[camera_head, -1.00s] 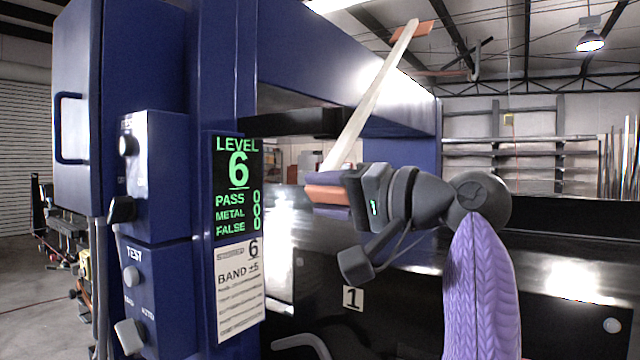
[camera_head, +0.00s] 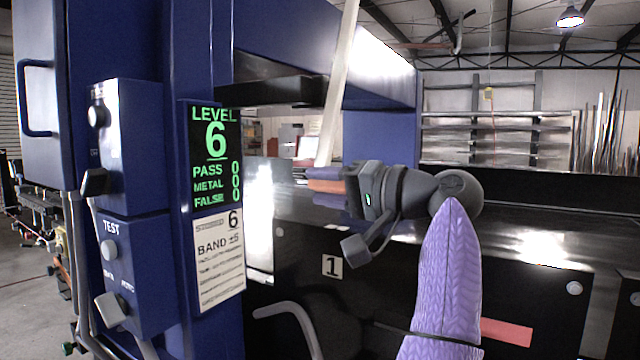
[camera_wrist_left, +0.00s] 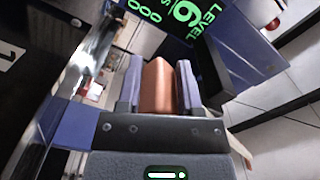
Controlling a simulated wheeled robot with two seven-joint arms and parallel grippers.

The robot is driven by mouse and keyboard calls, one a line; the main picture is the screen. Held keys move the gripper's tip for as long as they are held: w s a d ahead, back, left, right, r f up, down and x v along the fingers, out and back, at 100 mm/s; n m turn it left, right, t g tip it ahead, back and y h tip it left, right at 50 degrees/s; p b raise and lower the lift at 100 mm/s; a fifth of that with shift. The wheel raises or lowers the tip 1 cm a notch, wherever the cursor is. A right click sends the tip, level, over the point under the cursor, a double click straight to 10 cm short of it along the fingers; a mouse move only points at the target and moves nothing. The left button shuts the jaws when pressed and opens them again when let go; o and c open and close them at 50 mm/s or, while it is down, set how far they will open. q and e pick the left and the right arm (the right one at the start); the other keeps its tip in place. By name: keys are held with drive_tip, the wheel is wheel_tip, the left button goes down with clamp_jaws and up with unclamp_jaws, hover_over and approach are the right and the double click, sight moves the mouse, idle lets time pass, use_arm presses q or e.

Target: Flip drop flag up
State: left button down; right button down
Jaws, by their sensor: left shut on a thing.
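A long off-white pole (camera_head: 342,80) rises at a slight tilt from beside my left gripper and leaves the head view at the top, so its upper end is hidden. My left gripper (camera_head: 318,187) is shut on an orange block (camera_head: 325,186) near the pole's lower end. In the left wrist view the orange block (camera_wrist_left: 158,86) sits between both fingers. Whether the pole is fixed to this block is hard to tell. My right gripper is not in view.
The screen (camera_head: 212,155) reads LEVEL 6, with PASS, METAL and FALSE at 0. Below it hangs a BAND ±5 card (camera_head: 218,260). A knob panel (camera_head: 130,150) stands left. A bent grey handle (camera_head: 292,312) and a red strip (camera_head: 507,332) are low in front.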

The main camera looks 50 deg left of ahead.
use_arm(q)
drive_tip(key=shift+r, duration=0.4)
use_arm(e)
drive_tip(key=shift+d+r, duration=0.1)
use_arm(q)
drive_tip(key=c, duration=0.7)
unclamp_jaws()
drive_tip(key=shift+o, duration=1.4)
drive_tip(key=shift+w+f, duration=0.1)
drive_tip(key=shift+w, duration=0.2)
drive_tip(key=shift+o, duration=0.5)
drive_tip(key=shift+w+a+f, duration=0.15)
drive_tip(key=shift+w+f, duration=0.05)
drive_tip(key=shift+w, duration=0.25)
drive_tip(key=shift+s, duration=0.15)
drive_tip(key=v, duration=1)
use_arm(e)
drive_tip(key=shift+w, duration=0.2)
use_arm(q)
drive_tip(key=shift+f, duration=0.1)
